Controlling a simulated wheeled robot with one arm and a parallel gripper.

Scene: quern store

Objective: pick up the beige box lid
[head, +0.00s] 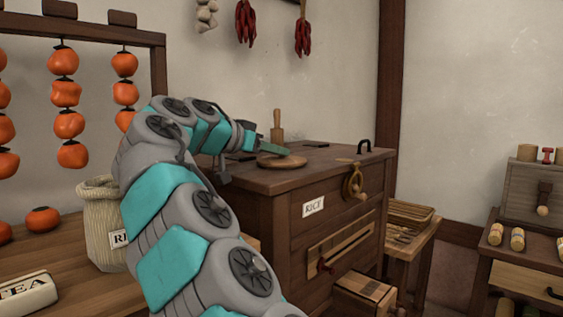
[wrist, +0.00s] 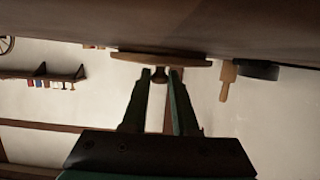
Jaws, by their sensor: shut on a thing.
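The beige box lid (head: 281,161) is a flat, round wooden disc on the top of the dark wooden chest (head: 262,180). In the wrist view, which appears upside down, the lid (wrist: 160,59) shows edge-on against the chest top, with a small knob between my fingers. My gripper (wrist: 160,74) is shut on this knob; its green fingers stand on either side. In the head view my gripper (head: 274,151) reaches over the lid from the left and hides part of it. I see no clear gap between lid and chest top.
A wooden pestle-like piece (head: 277,127) stands on the chest behind the lid. A rice sack (head: 101,232) and hanging persimmons (head: 65,92) are at left. A small drawer cabinet (head: 535,200) stands at right.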

